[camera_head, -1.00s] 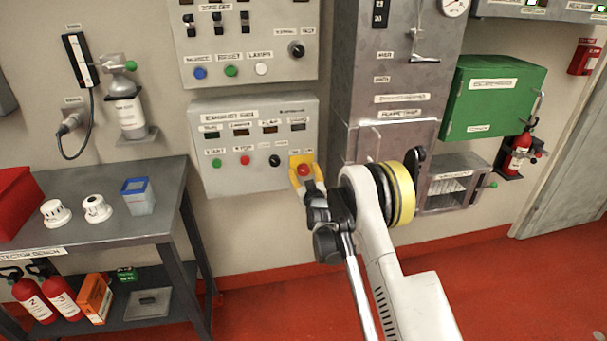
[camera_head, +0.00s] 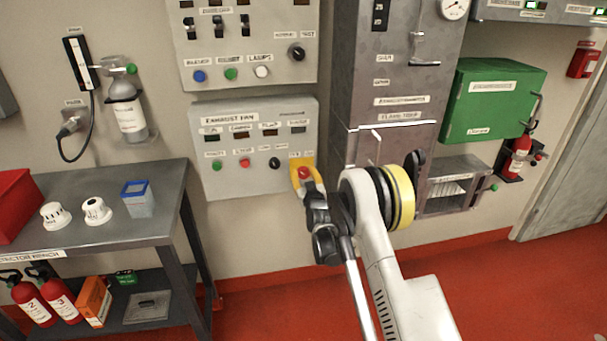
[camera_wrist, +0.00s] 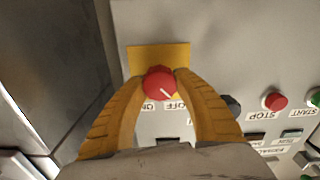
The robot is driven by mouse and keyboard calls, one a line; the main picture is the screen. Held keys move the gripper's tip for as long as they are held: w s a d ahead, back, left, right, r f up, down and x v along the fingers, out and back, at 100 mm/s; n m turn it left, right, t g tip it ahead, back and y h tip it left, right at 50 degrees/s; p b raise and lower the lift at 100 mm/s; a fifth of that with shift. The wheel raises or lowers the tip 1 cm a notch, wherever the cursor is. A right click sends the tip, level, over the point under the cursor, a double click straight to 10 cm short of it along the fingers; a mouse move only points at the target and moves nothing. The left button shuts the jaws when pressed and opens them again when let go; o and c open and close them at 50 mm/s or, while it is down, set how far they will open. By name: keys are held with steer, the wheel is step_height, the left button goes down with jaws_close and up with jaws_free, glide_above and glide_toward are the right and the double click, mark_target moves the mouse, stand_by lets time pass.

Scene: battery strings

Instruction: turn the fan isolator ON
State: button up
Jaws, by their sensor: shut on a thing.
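The fan isolator is a red rotary knob (camera_wrist: 159,83) on a yellow plate (camera_wrist: 158,58), at the lower right corner of the exhaust fan panel (camera_head: 240,182). In the wrist view the ON and OFF labels lie below the knob. Its white pointer line slants down right, towards OFF. My gripper (camera_wrist: 160,84) has its two yellow-orange fingers shut on the knob, one tip on each side. In the head view the knob (camera_head: 304,173) shows between the fingertips, and the fingers and wrist hide part of the plate.
On the same panel are a black knob (camera_head: 274,162), a red stop button (camera_head: 245,163) and a green start button (camera_head: 217,165). The grey flame trap cabinet (camera_head: 395,90) stands close right. A bench (camera_head: 110,228) stands left.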

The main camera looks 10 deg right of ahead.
steer(key=m, duration=0.4)
steer(key=shift+m, duration=0.4)
steer(key=m, duration=0.4)
steer(key=shift+d, duration=0.1)
steer(key=m, duration=0.5)
steer(key=shift+f+m, duration=0.1)
steer(key=shift+m, duration=1.6)
steer(key=o, duration=1.2)
